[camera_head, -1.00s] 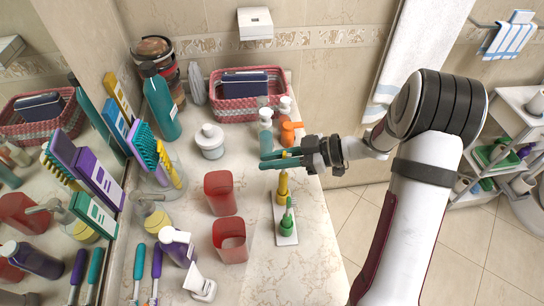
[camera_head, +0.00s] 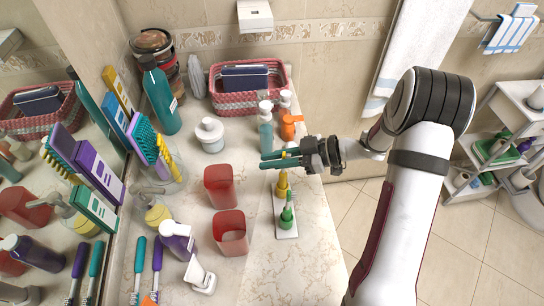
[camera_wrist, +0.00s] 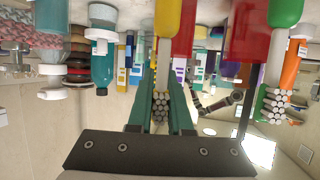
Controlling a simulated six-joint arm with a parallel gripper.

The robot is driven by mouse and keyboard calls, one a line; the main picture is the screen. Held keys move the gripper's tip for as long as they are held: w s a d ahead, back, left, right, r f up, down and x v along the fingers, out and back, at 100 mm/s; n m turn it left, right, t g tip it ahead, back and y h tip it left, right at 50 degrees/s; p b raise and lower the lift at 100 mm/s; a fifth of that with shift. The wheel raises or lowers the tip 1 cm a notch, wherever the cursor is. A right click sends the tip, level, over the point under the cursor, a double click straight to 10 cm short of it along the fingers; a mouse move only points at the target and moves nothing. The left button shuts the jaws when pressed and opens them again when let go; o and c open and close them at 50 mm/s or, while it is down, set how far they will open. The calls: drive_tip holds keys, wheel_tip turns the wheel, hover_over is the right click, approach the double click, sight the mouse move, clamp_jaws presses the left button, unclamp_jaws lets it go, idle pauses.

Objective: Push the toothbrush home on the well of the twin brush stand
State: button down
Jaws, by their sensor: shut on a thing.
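The twin brush stand (camera_head: 287,234) is a narrow white plate on the counter. At its near end a green piece (camera_head: 287,215) stands upright. At its far end a yellow handle (camera_head: 283,183) rises towards my gripper. My gripper (camera_head: 265,160) has teal fingers shut on the upper part of the toothbrush. In the wrist view the toothbrush (camera_wrist: 164,48) has a yellow and white shaft between the fingers (camera_wrist: 161,78), with its bristles (camera_wrist: 160,106) facing the camera. The green brush (camera_wrist: 276,101) shows to the right there. I cannot tell how deep the toothbrush sits in its well.
Two red cups (camera_head: 231,246) stand left of the stand. Pump bottles (camera_head: 265,135) and an orange bottle (camera_head: 290,127) stand close behind my gripper. A white jar (camera_head: 210,136) and a pink basket (camera_head: 240,104) are farther back. The counter right of the stand is clear.

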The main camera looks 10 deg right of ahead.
drive_tip(key=shift+f, duration=0.65)
drive_tip(key=c, duration=0.8)
unclamp_jaws()
drive_tip(key=shift+o, duration=0.2)
drive_tip(key=v, duration=1.6)
drive_tip(key=shift+a, duration=0.1)
